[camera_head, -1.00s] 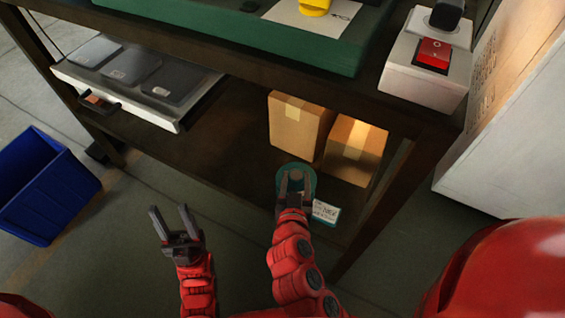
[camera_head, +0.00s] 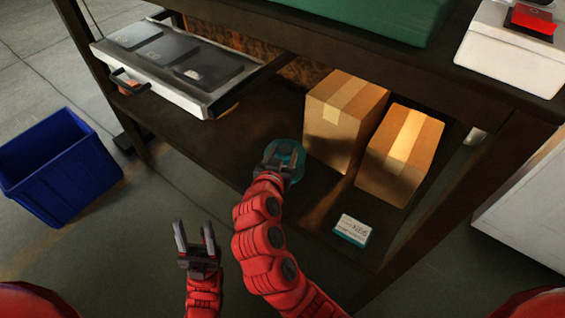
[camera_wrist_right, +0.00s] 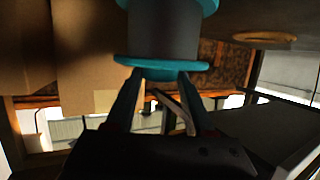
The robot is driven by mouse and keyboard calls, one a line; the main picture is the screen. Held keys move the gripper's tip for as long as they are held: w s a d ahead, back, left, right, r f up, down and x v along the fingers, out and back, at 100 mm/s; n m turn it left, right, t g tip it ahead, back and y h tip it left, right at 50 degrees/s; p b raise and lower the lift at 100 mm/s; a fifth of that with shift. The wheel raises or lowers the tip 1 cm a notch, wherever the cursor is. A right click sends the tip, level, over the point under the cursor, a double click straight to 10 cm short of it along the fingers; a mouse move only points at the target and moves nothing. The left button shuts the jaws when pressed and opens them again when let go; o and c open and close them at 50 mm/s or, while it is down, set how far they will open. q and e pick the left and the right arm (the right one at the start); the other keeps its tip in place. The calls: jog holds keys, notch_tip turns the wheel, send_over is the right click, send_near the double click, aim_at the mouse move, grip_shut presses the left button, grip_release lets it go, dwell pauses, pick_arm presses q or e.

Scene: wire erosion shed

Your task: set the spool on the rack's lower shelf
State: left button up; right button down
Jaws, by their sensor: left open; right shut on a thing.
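The spool (camera_head: 294,152) has teal flanges; its grey core (camera_wrist_right: 165,30) shows in the right wrist view. My right gripper (camera_head: 274,156) is shut on it, with its fingers (camera_wrist_right: 160,88) at the near teal flange in the wrist view. The rack's lower shelf (camera_head: 322,205) is a dark board. The spool is over this shelf, just left of the larger carton; I cannot tell whether it touches the board. My left gripper (camera_head: 195,240) is open and empty in front of the rack, over the floor.
Two cardboard cartons, a larger one (camera_head: 344,115) and a smaller one (camera_head: 402,152), stand on the lower shelf. A small white-and-teal box (camera_head: 352,229) lies near its front edge. A drawer (camera_head: 180,62) sticks out at left. A blue bin (camera_head: 50,168) stands on the floor.

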notch_tip(320, 180, down, 4)
jog(key=shift+w+a+r+b, duration=0.1)
jog(key=shift+w+r+b, duration=0.1)
jog(key=shift+b, duration=0.75)
jog(key=shift+s+r, duration=0.1)
jog(key=shift+c, duration=1.3)
grip_release()
jog(key=shift+s, duration=0.15)
jog(key=p+v, duration=0.2)
jog(key=v, duration=0.9)
jog(key=shift+s+p, duration=0.35)
jog(key=shift+p, duration=0.05)
